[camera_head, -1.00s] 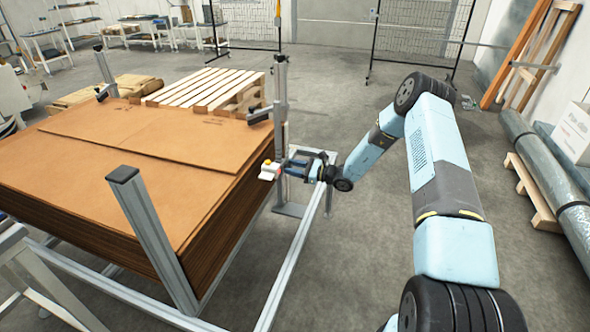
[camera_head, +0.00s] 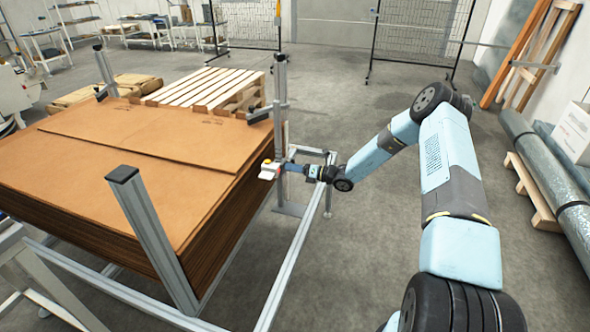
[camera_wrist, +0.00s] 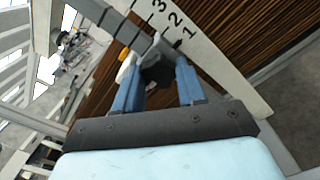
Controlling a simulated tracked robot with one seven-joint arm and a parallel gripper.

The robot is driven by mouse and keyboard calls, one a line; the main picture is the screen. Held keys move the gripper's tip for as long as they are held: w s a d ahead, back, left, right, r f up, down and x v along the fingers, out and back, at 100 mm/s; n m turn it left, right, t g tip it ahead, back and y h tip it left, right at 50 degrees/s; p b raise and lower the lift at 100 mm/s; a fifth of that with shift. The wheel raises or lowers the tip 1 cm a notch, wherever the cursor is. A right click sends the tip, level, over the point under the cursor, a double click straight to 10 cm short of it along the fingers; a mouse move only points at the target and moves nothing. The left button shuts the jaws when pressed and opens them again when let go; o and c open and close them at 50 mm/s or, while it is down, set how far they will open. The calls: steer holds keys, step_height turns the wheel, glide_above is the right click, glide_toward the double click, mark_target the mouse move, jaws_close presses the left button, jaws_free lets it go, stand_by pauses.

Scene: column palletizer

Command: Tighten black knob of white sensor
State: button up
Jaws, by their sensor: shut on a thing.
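The white sensor (camera_head: 266,172) sits on the metal post beside the cardboard stack in the head view, with a yellow-orange top. My gripper (camera_head: 285,167) is at the sensor's right side. In the wrist view my gripper (camera_wrist: 160,78) has its two blue fingers on either side of the black knob (camera_wrist: 157,70) and is shut on it. The sensor's white body shows only as a small part at the left of the knob, with an orange patch. The knob is too small to make out in the head view.
The metal post (camera_head: 281,100) rises just behind the sensor. A stack of brown cardboard sheets (camera_head: 150,150) lies to the left, inside an aluminium frame (camera_head: 283,275). A numbered scale (camera_wrist: 200,60) runs near the fingers.

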steer(key=shift+a+r+m, duration=0.1)
steer(key=shift+m, duration=0.9)
steer(key=o, duration=1.1)
steer(key=shift+w, duration=0.1)
steer(key=shift+d, duration=0.2)
steer(key=v, duration=1.3)
steer(key=shift+d, duration=0.35)
